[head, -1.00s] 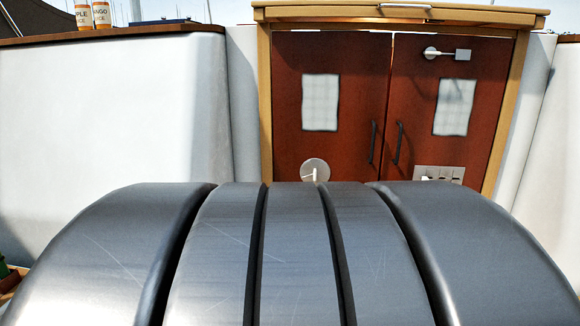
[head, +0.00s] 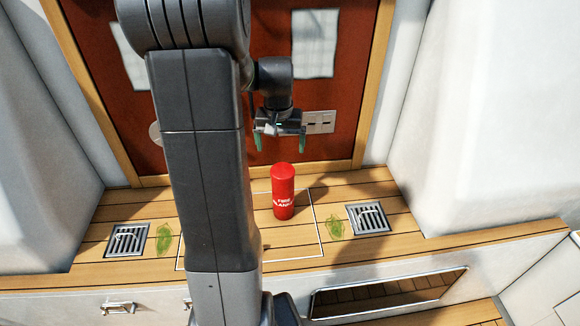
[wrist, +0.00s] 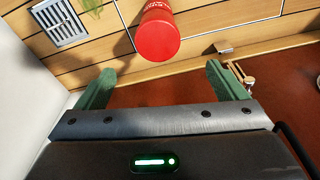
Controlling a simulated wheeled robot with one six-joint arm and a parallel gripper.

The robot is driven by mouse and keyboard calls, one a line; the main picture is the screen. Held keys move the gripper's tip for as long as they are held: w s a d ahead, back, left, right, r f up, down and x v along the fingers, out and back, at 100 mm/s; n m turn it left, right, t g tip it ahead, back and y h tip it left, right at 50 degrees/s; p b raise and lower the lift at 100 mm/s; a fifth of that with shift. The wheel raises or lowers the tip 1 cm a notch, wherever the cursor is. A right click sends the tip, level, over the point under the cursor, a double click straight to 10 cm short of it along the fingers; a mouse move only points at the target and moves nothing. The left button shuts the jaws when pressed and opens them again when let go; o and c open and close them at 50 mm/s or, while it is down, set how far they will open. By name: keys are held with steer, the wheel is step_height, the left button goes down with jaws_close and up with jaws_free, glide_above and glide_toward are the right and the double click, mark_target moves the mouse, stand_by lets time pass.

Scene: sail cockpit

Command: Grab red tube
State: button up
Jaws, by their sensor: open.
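The red tube (head: 283,192) is a cylinder with white lettering that reads in part "FIRE BLANKET". It stands upright on the wooden bench in front of the red-brown doors. In the wrist view the red tube (wrist: 157,37) shows its round end beyond the gap between the fingers. My gripper (head: 280,146) is open and empty, with two green fingers. It hangs above and behind the tube, apart from it. The wrist view shows the open fingers of my gripper (wrist: 157,80) on either side of the gap.
Drain grates (head: 369,218) and (head: 128,240) lie in the bench on both sides. White walls (head: 480,130) rise left and right. The doors (head: 335,100) stand close behind the gripper. A white outlined rectangle (head: 322,240) surrounds the tube.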

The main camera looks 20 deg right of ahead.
mark_target(282, 170)
steer(key=f, duration=0.5)
steer(key=w+f+b, duration=0.1)
steer(key=f, duration=0.2)
steer(key=shift+d+f, duration=0.1)
steer(key=shift+d, duration=0.2)
steer(key=shift+d+f+b, duration=0.1)
steer(key=shift+f+b, duration=0.25)
steer(key=shift+f, duration=2.35)
steer(key=shift+r, duration=0.1)
steer(key=c, duration=1.8)
